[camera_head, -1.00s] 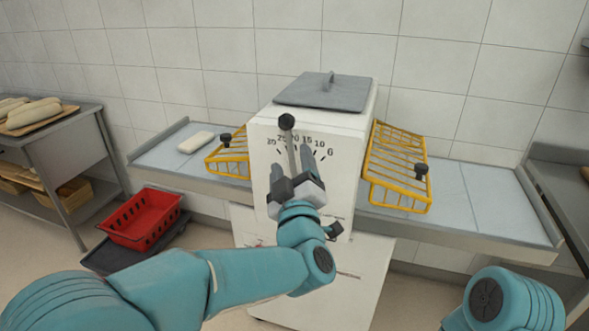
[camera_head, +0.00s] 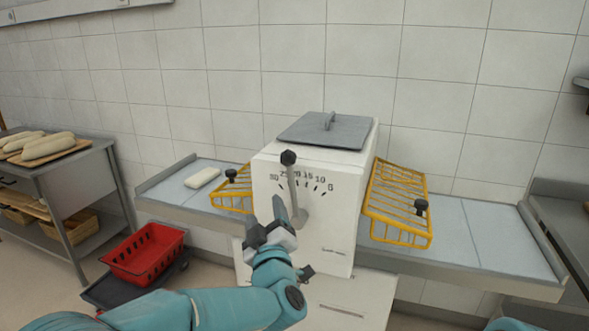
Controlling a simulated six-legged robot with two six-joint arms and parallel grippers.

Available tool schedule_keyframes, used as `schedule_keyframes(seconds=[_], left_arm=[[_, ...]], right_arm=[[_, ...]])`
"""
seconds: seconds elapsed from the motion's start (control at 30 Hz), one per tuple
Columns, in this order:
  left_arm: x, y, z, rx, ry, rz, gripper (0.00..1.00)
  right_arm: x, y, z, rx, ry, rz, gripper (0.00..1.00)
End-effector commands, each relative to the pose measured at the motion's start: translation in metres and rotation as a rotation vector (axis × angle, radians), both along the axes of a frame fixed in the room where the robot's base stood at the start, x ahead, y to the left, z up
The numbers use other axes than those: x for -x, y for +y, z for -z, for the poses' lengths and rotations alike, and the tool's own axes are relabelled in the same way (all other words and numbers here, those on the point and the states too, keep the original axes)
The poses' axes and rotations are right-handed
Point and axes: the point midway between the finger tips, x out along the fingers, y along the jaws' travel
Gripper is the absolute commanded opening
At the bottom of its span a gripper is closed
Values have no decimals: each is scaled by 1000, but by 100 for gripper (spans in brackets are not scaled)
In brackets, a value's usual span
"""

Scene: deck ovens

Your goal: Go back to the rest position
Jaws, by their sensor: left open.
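My left gripper (camera_head: 285,212) is open and empty. It is in front of the white machine (camera_head: 325,225), low on its front face, beside the lower end of the grey lever. The lever (camera_head: 292,185) has a black knob on top and stands nearly upright over a dial with numbers. I cannot tell whether the gripper touches the lever. My left arm comes in from the lower left. Of my right arm only a small teal part shows at the lower right edge; its gripper is out of view.
Yellow wire guards (camera_head: 398,205) stick out on both sides of the machine. A piece of dough (camera_head: 203,178) lies on the left table. A rack with loaves (camera_head: 48,146) is at far left.

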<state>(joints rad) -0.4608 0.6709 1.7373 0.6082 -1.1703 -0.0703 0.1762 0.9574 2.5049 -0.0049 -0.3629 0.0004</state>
Motion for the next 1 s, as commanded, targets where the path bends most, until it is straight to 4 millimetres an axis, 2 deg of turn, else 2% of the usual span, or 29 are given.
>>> schedule_keyframes(seconds=[0.03, 0.07, 0.1, 0.17, 0.2, 0.27, 0.3, 0.37, 0.4, 0.47, 0.5, 0.57, 0.6, 0.7, 0.8, 0.9, 1.0], left_arm=[[-9, 29, 35, -21, 62, -45, 66], [-11, 44, 55, -38, 101, -64, 66], [-12, 63, 85, -62, 158, -79, 66], [-9, 85, 131, -96, 254, -81, 66], [-4, 97, 163, -116, 323, -72, 66], [9, 112, 210, -140, 433, -48, 66], [21, 120, 240, -151, 510, -25, 66], [43, 129, 285, -160, 630, 18, 66], [62, 133, 314, -161, 711, 52, 66], [94, 135, 353, -155, 836, 113, 66], [118, 133, 377, -148, 920, 159, 66], [158, 128, 409, -131, 1045, 237, 66], [186, 122, 426, -118, 1126, 295, 66], [254, 101, 452, -87, 1304, 450, 66], [308, 79, 459, -73, 1435, 600, 66], [344, 66, 457, -69, 1522, 711, 66], [360, 61, 456, -64, 1571, 770, 66]], right_arm=[[0, 0, -1, 0, 0, 0, 69], [0, 0, -2, 0, 0, 0, 69], [0, 0, -2, 0, 0, 0, 69], [0, 0, -3, 0, 0, 0, 69], [0, 0, -4, 0, 0, 0, 69], [0, 0, -4, 0, 0, 0, 69], [0, 0, -5, 0, 0, 0, 69], [0, 0, -5, 0, 0, 0, 69], [0, 0, -6, 0, 0, 0, 69], [0, 0, -6, 0, 0, 0, 69], [0, 0, -7, 0, 0, 0, 69], [0, 0, -7, 0, 0, 0, 69], [0, 0, -7, 0, 0, 0, 69], [0, 0, -8, 0, 0, 0, 69], [0, 0, -8, 0, 0, 0, 69], [0, 0, -7, 0, 0, 0, 69], [0, 0, -7, 0, 0, 0, 69]])
